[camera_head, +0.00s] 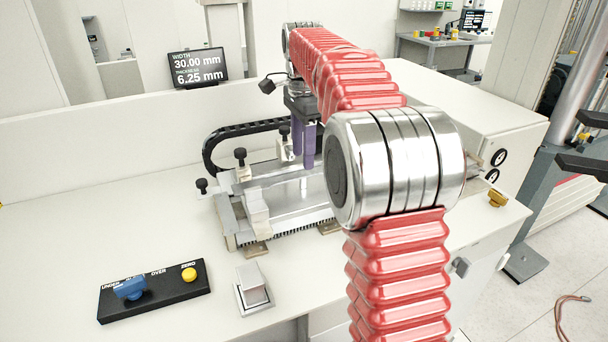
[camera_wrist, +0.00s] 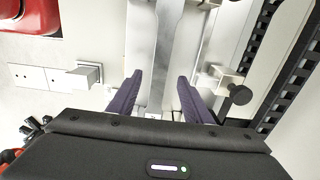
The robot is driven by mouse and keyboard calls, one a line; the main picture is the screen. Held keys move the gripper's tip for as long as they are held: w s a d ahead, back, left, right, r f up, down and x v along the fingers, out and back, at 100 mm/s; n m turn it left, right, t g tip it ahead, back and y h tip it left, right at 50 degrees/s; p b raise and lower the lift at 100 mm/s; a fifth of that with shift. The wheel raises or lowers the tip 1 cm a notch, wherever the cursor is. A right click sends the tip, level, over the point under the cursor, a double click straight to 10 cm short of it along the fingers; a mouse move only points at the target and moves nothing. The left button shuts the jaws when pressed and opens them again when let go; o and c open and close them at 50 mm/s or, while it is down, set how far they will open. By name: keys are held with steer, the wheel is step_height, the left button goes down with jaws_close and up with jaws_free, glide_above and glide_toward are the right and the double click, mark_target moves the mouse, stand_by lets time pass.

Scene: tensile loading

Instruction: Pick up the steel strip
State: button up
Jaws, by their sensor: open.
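My gripper (camera_head: 303,148) has purple fingers pointing down, over the silver measuring fixture (camera_head: 240,240) on the bench. In the wrist view my gripper (camera_wrist: 158,98) is open, with its fingers apart on either side of a long, shiny metal piece that looks like the steel strip (camera_wrist: 162,60). The strip runs up the picture between the fingers. I cannot tell whether either finger touches it. In the head view the strip is hard to tell from the fixture's bright metal, and my arm hides the fixture's right end.
Black clamp knobs (camera_head: 240,153) and a black cable chain (camera_head: 225,140) stand around the fixture. A control box (camera_head: 155,290) with a blue knob and yellow button lies at front left. A display (camera_head: 198,68) reads 30.00 mm and 6.25 mm. The bench's left side is clear.

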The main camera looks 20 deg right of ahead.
mark_target(303, 173)
steer(key=shift+f, duration=2)
steer(key=shift+c, duration=0.3)
jaws_close()
